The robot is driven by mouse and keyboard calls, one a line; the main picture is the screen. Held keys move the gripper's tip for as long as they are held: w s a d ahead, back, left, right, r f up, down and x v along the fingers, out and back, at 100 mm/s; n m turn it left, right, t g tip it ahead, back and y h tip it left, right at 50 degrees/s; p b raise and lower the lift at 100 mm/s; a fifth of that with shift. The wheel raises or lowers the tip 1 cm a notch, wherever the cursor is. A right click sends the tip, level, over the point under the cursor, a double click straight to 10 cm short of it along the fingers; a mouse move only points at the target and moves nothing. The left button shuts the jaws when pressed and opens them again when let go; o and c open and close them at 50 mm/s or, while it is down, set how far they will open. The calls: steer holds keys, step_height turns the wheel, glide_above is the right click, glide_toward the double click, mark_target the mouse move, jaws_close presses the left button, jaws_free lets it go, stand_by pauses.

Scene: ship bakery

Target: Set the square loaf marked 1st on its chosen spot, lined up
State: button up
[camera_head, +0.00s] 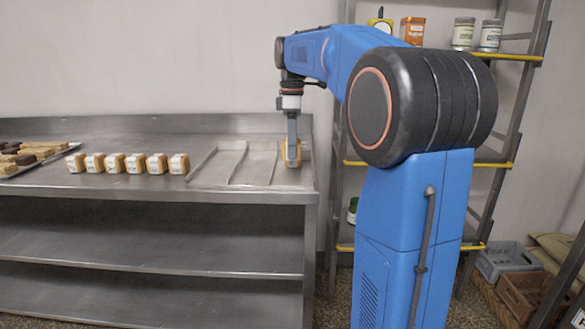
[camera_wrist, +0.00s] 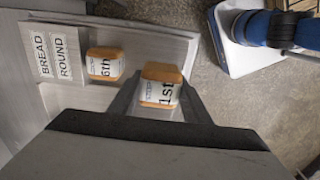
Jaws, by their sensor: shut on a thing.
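The square loaf marked 1st (camera_wrist: 161,88) is between the two fingers of my gripper (camera_wrist: 160,98) in the wrist view, its label facing the camera. In the head view my gripper (camera_head: 292,157) points down at the right end of the counter, shut on the loaf (camera_head: 298,156), which is partly hidden by a finger. The loaf is low over the right lane of a metal tray (camera_head: 232,163) with raised dividers. I cannot tell whether it touches the tray. A loaf marked 6th (camera_wrist: 105,64) sits beside it in the wrist view, apart from it, near a BREAD ROUND sign (camera_wrist: 55,55).
Several labelled loaves (camera_head: 115,163) stand in a row on the steel counter (camera_head: 120,187), left of the tray. Darker baked goods lie at the far left. The tray's left and middle lanes look empty. A shelf rack (camera_head: 515,110) with tins stands at the right.

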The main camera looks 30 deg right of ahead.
steer(key=shift+f, duration=3.2)
steer(key=o, duration=1)
steer(key=shift+f, duration=0.1)
steer(key=shift+o, duration=0.2)
step_height(320, 180, up, 12)
steer(key=shift+r, duration=0.15)
